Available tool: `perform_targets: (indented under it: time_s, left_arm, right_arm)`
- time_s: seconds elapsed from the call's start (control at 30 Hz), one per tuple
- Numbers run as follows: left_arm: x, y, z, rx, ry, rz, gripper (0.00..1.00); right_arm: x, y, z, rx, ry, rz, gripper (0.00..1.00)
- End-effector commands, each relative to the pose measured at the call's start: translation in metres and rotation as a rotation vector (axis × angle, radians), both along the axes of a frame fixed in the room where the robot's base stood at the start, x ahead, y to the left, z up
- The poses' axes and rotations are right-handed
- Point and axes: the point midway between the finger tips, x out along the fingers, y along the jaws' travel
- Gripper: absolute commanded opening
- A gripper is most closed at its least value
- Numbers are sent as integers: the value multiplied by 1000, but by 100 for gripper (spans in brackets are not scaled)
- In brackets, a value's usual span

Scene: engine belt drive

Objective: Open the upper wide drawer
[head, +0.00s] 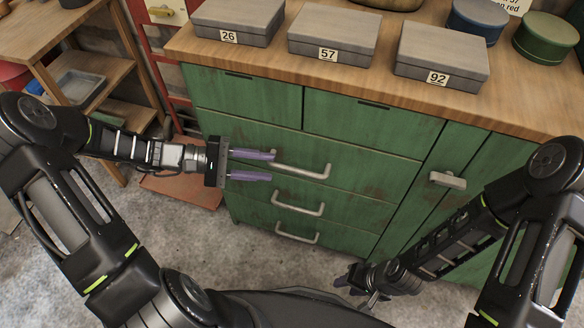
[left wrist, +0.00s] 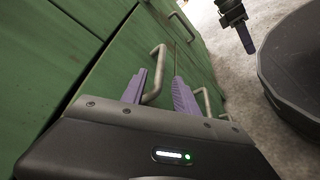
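The upper wide drawer (head: 365,178) is a green front below the two small top drawers; it looks flush with the cabinet in the head view. Its bar handle (head: 310,173) is pale metal and also shows in the left wrist view (left wrist: 157,62). My left gripper (head: 271,166) is open at the handle's left end. In the left wrist view its purple fingers (left wrist: 160,80) stand apart with part of the handle between them; I cannot tell whether they touch it. My right gripper (head: 358,286) is low in front of the cabinet, away from the drawer; its opening is unclear.
Two more wide drawers with handles (head: 298,209) (head: 297,237) lie below. A cabinet door with a grey latch (head: 447,180) is at the right. Grey boxes (head: 335,35) and round tins (head: 545,36) stand on the wooden top (head: 370,80). A wooden shelf (head: 45,40) is at the left.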

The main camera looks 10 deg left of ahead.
Motion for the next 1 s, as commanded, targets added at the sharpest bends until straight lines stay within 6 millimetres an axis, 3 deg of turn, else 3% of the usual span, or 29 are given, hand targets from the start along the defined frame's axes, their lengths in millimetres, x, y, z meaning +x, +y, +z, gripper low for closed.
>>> perform_targets:
  time_s: [0.5,0.83,1.0]
  left_arm:
    - [17,-65,-15,-2,1,-2,36]
    - [18,-68,-15,0,0,-2,36]
    - [18,-68,-15,0,0,-2,22]
  right_arm:
    - [0,0,-9,0,0,-1,36]
    - [0,0,-9,0,0,-1,36]
    - [0,0,-9,0,0,-1,36]
